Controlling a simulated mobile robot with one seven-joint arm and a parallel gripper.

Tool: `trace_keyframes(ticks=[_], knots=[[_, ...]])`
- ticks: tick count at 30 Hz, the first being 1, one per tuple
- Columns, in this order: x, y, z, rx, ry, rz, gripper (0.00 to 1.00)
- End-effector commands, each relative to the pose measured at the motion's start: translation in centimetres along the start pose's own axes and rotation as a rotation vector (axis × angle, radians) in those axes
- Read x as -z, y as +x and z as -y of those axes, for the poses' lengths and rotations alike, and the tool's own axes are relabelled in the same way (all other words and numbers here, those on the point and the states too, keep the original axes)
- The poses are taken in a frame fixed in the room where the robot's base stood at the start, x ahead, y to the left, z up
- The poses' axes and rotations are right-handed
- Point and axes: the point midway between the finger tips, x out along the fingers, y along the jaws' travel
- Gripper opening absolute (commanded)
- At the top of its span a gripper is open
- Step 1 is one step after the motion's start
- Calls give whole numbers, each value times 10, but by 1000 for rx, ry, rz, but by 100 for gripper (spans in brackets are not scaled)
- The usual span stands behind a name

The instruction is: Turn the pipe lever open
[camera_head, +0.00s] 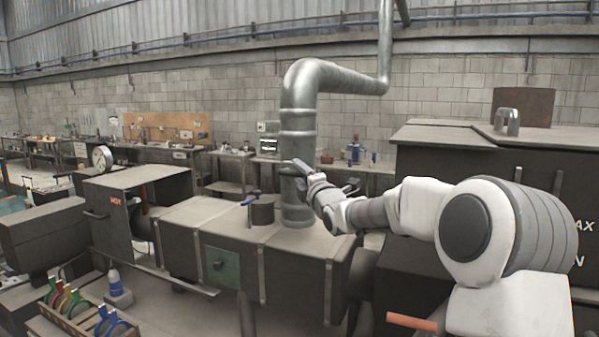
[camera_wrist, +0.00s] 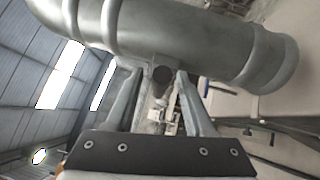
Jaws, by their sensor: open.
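A large grey metal pipe (camera_head: 298,115) rises from the dark box-shaped duct, bends at an elbow and runs right. It also crosses the top of the wrist view (camera_wrist: 200,40). A short stub with a dark round end (camera_wrist: 162,75), probably the pipe lever, sticks out from the pipe. My gripper (camera_head: 306,172) is at the lower upright part of the pipe. In the wrist view its two fingers (camera_wrist: 160,78) are open, one on each side of the stub. I cannot tell whether they touch it. In the head view my gripper hides the stub.
A tall dark cabinet (camera_head: 450,150) stands behind my arm on the right. A rack of coloured tools (camera_head: 85,315) is at the lower left.

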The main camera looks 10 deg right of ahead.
Motion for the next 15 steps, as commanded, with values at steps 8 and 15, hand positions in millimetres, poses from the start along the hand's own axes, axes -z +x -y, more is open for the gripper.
trace_keyframes(ticks=[8, 15], knots=[[0, 3, 1, 1, 0, 0, 53], [0, 3, 1, 1, 0, 0, 25]])
